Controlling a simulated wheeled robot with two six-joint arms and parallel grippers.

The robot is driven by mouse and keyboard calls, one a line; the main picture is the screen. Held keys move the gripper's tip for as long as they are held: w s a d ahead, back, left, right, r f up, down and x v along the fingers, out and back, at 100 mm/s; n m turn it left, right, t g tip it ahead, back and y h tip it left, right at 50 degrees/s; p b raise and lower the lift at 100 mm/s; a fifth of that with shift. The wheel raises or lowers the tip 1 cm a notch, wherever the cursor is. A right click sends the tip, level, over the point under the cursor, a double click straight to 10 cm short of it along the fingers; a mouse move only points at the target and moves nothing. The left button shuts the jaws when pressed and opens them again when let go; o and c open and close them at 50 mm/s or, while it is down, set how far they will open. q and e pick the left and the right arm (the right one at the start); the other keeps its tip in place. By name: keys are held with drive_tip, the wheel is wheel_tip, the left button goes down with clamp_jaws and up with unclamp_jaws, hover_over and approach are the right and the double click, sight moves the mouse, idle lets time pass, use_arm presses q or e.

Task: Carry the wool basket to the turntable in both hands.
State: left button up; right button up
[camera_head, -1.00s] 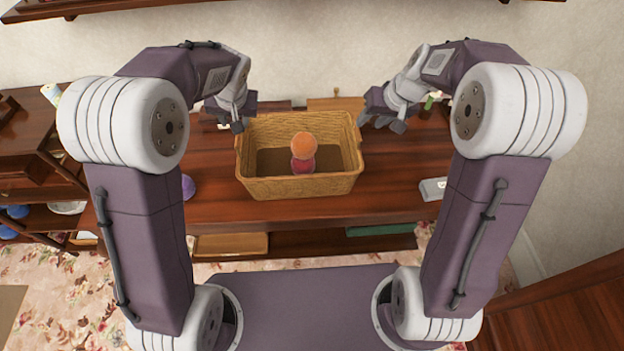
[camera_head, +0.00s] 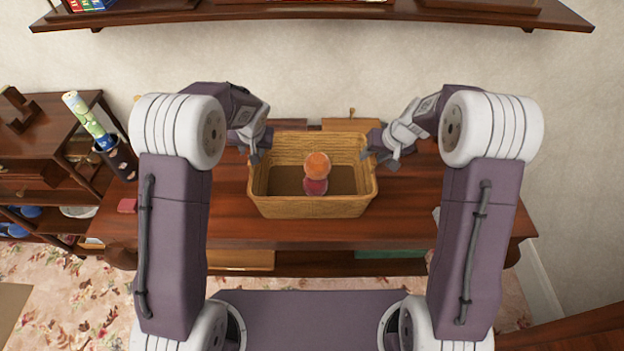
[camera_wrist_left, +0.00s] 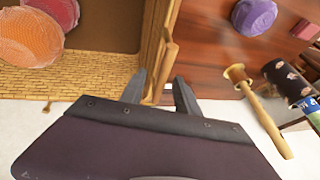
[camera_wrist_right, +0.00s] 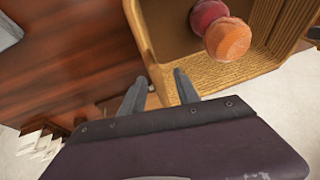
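The woven wool basket (camera_head: 311,207) stands on the dark wooden table, holding an orange wool ball (camera_head: 317,165) and a red wool ball (camera_head: 316,186). My left gripper (camera_head: 258,154) is at the basket's left end and my right gripper (camera_head: 367,153) at its right end. In the left wrist view my left gripper (camera_wrist_left: 160,80) has its fingers apart, with the basket's end wall and handle (camera_wrist_left: 170,45) at the gap. In the right wrist view my right gripper (camera_wrist_right: 158,78) also has parted fingers near the other end wall (camera_wrist_right: 143,28). Finger contact is unclear. I cannot make out a turntable.
The table (camera_head: 410,205) has bare room on both sides of the basket. A purple wool ball (camera_wrist_left: 254,15) and a wooden-handled tool (camera_wrist_left: 262,115) show in the left wrist view. A shelf unit (camera_head: 50,165) stands at left; a wall shelf (camera_head: 330,13) runs above.

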use_arm(q)
drive_tip(key=shift+w+f, duration=0.1)
drive_tip(key=shift+f, duration=0.1)
use_arm(e)
drive_tip(key=shift+w+f, duration=0.1)
drive_tip(key=shift+f, duration=0.1)
use_arm(q)
clamp_jaws()
use_arm(e)
clamp_jaws()
use_arm(q)
drive_tip(key=shift+r, duration=0.1)
use_arm(e)
drive_tip(key=shift+r, duration=0.15)
idle(0.7)
